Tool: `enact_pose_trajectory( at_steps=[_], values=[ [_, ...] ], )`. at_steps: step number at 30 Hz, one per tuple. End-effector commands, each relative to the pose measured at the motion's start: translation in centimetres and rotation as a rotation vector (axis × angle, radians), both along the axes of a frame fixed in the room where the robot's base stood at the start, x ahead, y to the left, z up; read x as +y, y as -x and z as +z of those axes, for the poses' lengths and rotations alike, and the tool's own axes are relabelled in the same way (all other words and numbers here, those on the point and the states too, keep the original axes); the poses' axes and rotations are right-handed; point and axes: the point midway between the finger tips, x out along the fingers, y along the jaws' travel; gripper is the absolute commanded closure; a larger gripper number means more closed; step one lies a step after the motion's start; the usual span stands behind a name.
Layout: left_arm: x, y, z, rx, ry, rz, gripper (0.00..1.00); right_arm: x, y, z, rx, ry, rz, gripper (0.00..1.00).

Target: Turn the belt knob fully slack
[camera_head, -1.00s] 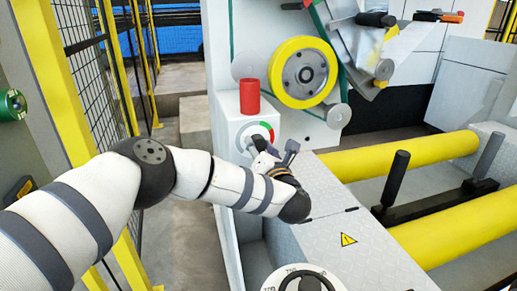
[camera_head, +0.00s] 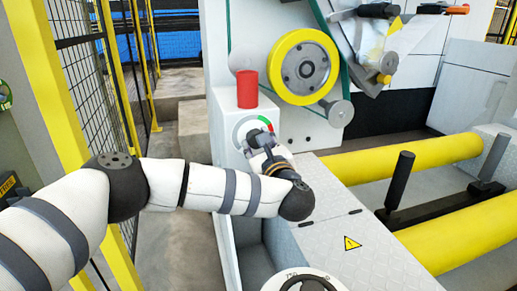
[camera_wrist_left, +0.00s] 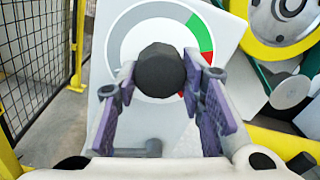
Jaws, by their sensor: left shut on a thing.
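The belt knob is a dark faceted knob (camera_wrist_left: 160,72) at the centre of a round dial (camera_wrist_left: 117,40) with grey, green and red arc segments. In the head view the dial (camera_head: 239,131) is on the front of a white box, with the knob partly hidden by my gripper. My left gripper (camera_head: 259,142) reaches it from the front and is shut on the knob. In the left wrist view its two purple-padded fingers (camera_wrist_left: 160,80) lie on either side of the knob.
A red cylinder (camera_head: 247,90) stands on the box above the dial. A yellow-rimmed wheel (camera_head: 276,66) with a green belt is behind it. Yellow rollers (camera_head: 420,157) and a black lever (camera_head: 398,180) lie right. A fence stands left.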

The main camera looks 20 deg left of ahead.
Motion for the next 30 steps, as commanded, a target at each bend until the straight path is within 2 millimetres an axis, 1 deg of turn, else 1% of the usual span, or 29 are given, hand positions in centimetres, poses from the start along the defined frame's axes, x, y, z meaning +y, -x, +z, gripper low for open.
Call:
enact_pose_trajectory(
  at_steps=[1,3,13,30],
  values=[
    [0.0,0.0,-0.3,-0.020,0.029,0.000,0.92,0.0,0.3,-0.5,0.011,0.000,0.000,0.60],
    [0.0,0.0,-0.3,-0.047,0.069,-0.001,0.92,0.0,0.6,-0.9,0.018,0.000,0.000,0.60],
    [0.0,-0.1,0.0,-0.135,0.197,0.001,0.92,0.0,1.3,-2.0,0.039,0.000,0.000,0.60],
    [0.0,-0.1,0.3,-0.163,0.235,0.002,0.92,0.0,1.4,-2.2,0.043,0.000,0.000,0.60]
  ],
)
